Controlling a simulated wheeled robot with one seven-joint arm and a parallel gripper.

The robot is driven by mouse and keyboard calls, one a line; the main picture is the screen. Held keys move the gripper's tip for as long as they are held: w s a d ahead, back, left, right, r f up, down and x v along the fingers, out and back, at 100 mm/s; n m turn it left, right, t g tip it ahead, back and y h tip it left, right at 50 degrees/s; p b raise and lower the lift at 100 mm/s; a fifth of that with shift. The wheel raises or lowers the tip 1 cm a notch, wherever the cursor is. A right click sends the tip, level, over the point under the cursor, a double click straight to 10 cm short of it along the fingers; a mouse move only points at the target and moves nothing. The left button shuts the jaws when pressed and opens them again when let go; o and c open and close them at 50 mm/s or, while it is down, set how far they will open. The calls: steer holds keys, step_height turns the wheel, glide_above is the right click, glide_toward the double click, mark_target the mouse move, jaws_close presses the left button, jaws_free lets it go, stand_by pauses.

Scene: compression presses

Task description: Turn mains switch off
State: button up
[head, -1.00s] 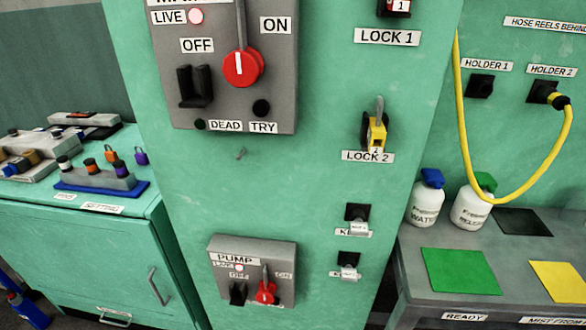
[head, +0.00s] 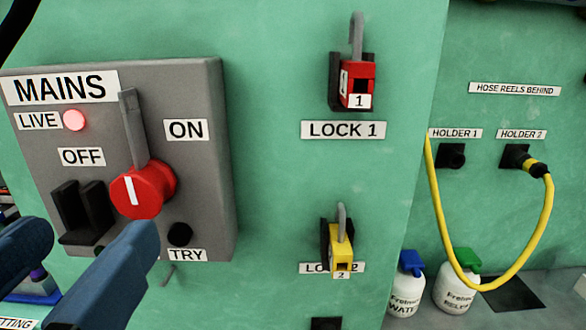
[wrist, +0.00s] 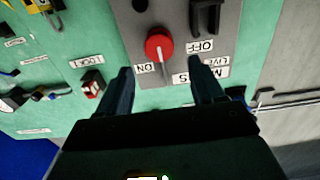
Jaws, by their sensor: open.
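The mains switch is a red knob (head: 143,190) with a white line and a grey lever (head: 133,130) pointing up. It sits on the grey MAINS panel (head: 205,200), between the OFF label (head: 82,156) and the ON label (head: 186,130). The LIVE lamp (head: 74,120) glows pinkish red. My gripper (head: 95,238) is open at lower left, its right finger just below the knob in the picture. In the wrist view, which is upside down, the red knob (wrist: 158,44) lies ahead between the open fingers of my gripper (wrist: 160,70). No contact is clear.
Black brackets (head: 83,212) jut out left of the knob. A red padlock (head: 357,85) at LOCK 1 and a yellow padlock (head: 341,245) at LOCK 2 hang to the right. A yellow hose (head: 545,220) and white bottles (head: 457,287) are farther right.

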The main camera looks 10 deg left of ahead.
mark_target(133, 195)
steer(key=p+x, duration=0.1)
steer(key=x, duration=0.6)
steer(key=shift+w, duration=0.3)
jaws_close()
stand_by(0.4)
